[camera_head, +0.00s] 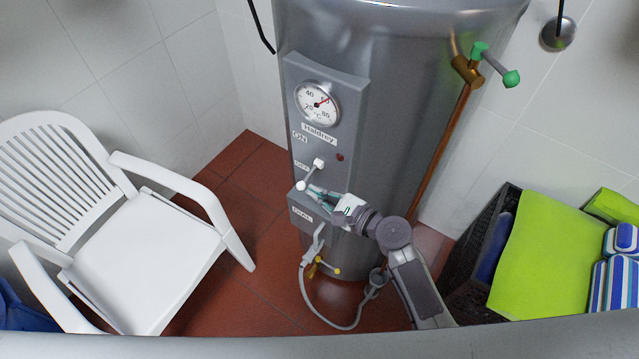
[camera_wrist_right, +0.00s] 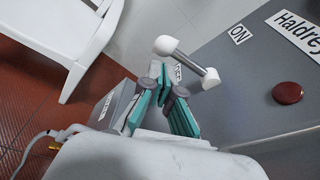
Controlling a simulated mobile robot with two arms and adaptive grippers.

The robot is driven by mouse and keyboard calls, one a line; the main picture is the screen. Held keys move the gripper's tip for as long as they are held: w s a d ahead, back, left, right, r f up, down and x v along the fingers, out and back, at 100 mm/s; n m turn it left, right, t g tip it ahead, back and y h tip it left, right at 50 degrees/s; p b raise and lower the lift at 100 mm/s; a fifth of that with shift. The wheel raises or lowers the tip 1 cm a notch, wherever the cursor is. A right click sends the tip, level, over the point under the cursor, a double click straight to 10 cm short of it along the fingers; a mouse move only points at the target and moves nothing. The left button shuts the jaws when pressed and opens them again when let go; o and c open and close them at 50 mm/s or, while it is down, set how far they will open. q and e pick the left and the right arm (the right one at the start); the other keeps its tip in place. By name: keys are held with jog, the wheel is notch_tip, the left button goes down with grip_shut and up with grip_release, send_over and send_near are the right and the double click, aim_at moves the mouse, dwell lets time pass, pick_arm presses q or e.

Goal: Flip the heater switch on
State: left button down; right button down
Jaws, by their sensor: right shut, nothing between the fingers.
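The heater (camera_head: 400,110) is a tall grey metal tank with a front panel. Its switch (camera_head: 310,174) is a short grey lever with white ends, below the ON label (camera_head: 300,137) and the red light (camera_head: 340,157). In the head view the lever slants down and left. The switch also shows in the right wrist view (camera_wrist_right: 188,61), with the ON label (camera_wrist_right: 238,34) beyond it. My right gripper (camera_head: 311,192) is shut and empty, its tips just below the lever; contact is unclear. In the wrist view its fingers (camera_wrist_right: 160,78) partly hide a label beside the lever. My left gripper is out of view.
A white plastic chair (camera_head: 140,265) stands left of the heater. A copper pipe (camera_head: 440,150) with a green-handled valve runs along its right. A dark crate (camera_head: 470,262) with a green cloth (camera_head: 545,255) stands at the right. A white cable (camera_head: 305,290) hangs below the panel.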

jog(key=r+m+p, duration=0.1)
jog(key=m+p, duration=0.1)
jog(key=r+g+p, duration=0.1)
jog(key=p, duration=0.1)
jog(key=shift+s+a+r+m+y, duration=0.2)
jog(key=shift+a+r+m+y, duration=0.1)
jog(key=shift+r+m, duration=0.1)
jog(key=shift+d+r+p, duration=0.15)
jog(key=shift+r+p, duration=0.55)
jog(key=shift+p, duration=0.35)
jog(key=shift+w+r, duration=0.1)
jog(key=shift+r, duration=0.05)
jog(key=shift+d+r, duration=0.1)
